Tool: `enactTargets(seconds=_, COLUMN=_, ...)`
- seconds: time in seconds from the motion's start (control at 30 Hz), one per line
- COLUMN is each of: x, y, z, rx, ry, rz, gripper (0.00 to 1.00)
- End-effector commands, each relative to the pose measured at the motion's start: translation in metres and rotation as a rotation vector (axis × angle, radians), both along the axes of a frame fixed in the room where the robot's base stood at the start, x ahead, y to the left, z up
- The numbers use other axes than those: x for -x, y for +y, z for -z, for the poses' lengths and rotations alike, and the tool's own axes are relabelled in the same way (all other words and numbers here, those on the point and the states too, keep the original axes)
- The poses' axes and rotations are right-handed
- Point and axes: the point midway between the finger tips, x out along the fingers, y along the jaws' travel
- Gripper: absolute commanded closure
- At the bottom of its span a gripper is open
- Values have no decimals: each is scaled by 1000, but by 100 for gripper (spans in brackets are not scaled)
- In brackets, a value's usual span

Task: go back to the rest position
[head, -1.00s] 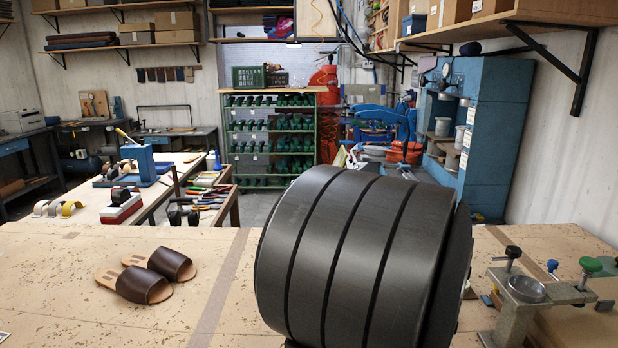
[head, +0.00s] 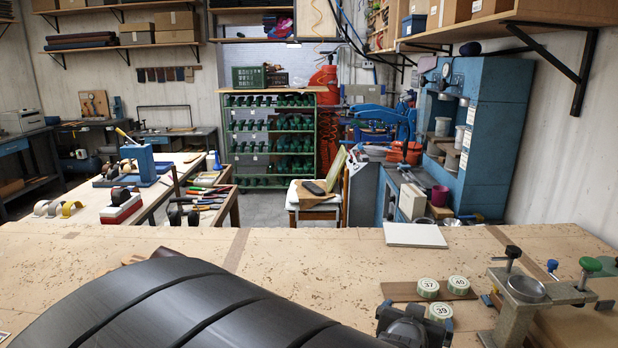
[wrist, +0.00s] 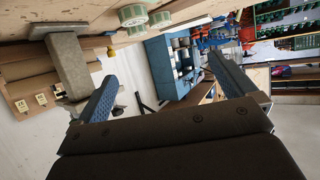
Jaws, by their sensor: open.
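My gripper (wrist: 166,92) is open in the wrist view, its two blue textured fingers spread wide with nothing between them. In the head view my dark arm fills the lower left and middle foreground, and the fingers cannot be made out there. A pair of brown sandals (head: 165,254) lies on the workbench (head: 330,270) at left; only a small part shows behind my arm.
Round labelled tins (head: 428,288) stand on a brown board beside a metal clamp fixture (head: 525,290) at the bench's right. A white slab (head: 415,235) lies at the back edge.

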Motion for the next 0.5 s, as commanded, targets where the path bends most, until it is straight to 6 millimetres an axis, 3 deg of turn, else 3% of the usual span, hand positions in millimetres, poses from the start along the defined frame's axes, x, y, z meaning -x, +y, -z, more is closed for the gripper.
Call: enactTargets(seconds=0.5, x=-49, y=-27, z=25, rx=-3, ry=3, rz=0, gripper=0)
